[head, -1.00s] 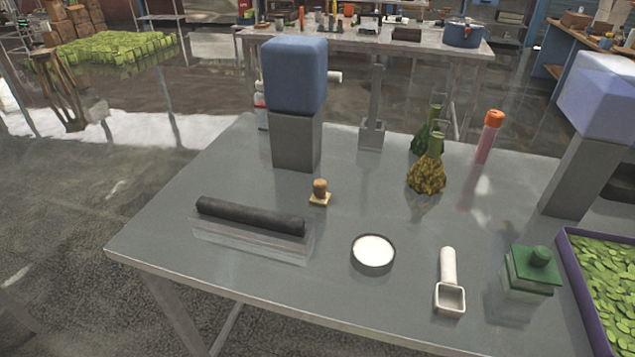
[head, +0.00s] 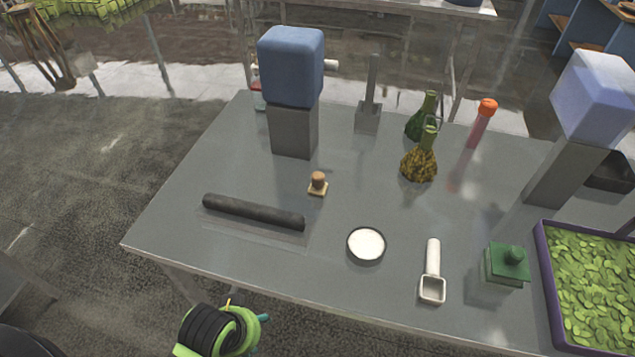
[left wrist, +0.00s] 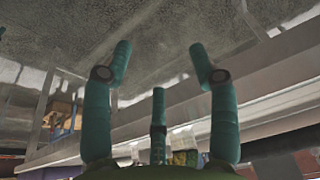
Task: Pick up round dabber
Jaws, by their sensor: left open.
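A small wooden stamp-like piece with a round knob on a square base (head: 318,184) stands near the middle left of the table. A green square block with a round knob (head: 508,264) stands at the front right. A round black-rimmed piece with a white top (head: 366,246) lies near the front middle. I cannot tell for sure which is the round dabber. My left gripper (head: 245,320) is below the table's front edge at the lower left, apart from all of them. In the left wrist view its three teal fingers (left wrist: 160,62) are spread and empty.
A dark roller (head: 253,212) lies at the left of the grey table (head: 200,185). A white scoop (head: 432,272), flasks (head: 419,162), a blue block on a grey stand (head: 291,68) and a purple tray of leaves (head: 545,270) also stand there. The table's left front corner is clear.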

